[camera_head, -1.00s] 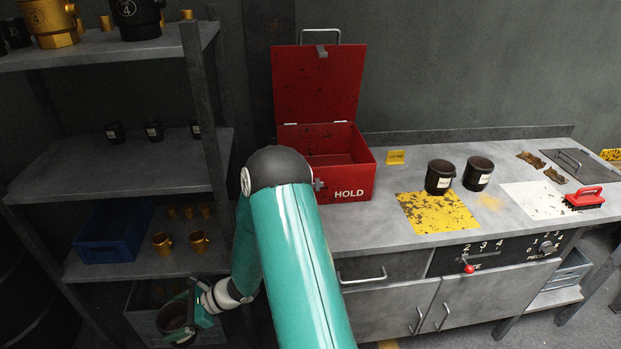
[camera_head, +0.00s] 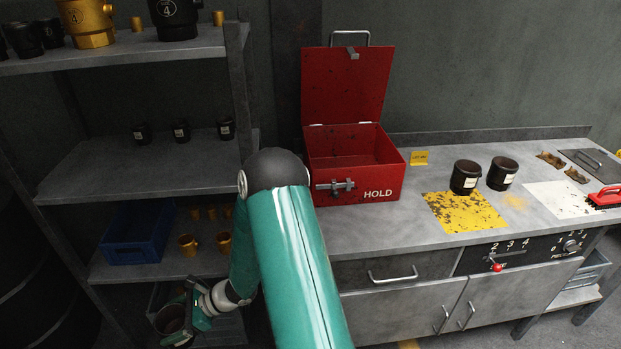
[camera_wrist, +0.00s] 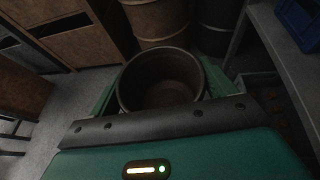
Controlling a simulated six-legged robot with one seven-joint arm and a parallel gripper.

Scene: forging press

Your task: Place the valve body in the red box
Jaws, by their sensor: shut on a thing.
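My gripper (camera_head: 186,320) is low at the left, in front of the lower part of the shelf rack. It is shut on a dark, hollow, cup-like valve body (camera_head: 169,319). In the wrist view the valve body (camera_wrist: 160,80) sits between the green fingers with its round open mouth showing. The red box (camera_head: 383,187), marked HOLD, stands on the bench to the right of my gripper and higher up. Its lid is raised and its inside looks empty, though part of the floor is hidden by the front wall.
Two dark cups (camera_head: 466,177) (camera_head: 502,173) stand on the bench near a yellow worn patch (camera_head: 464,213). A red brush (camera_head: 606,197) lies at the right. The shelf rack (camera_head: 150,172) holds a blue bin (camera_head: 138,235) and brass parts. Barrels (camera_wrist: 160,22) show in the wrist view.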

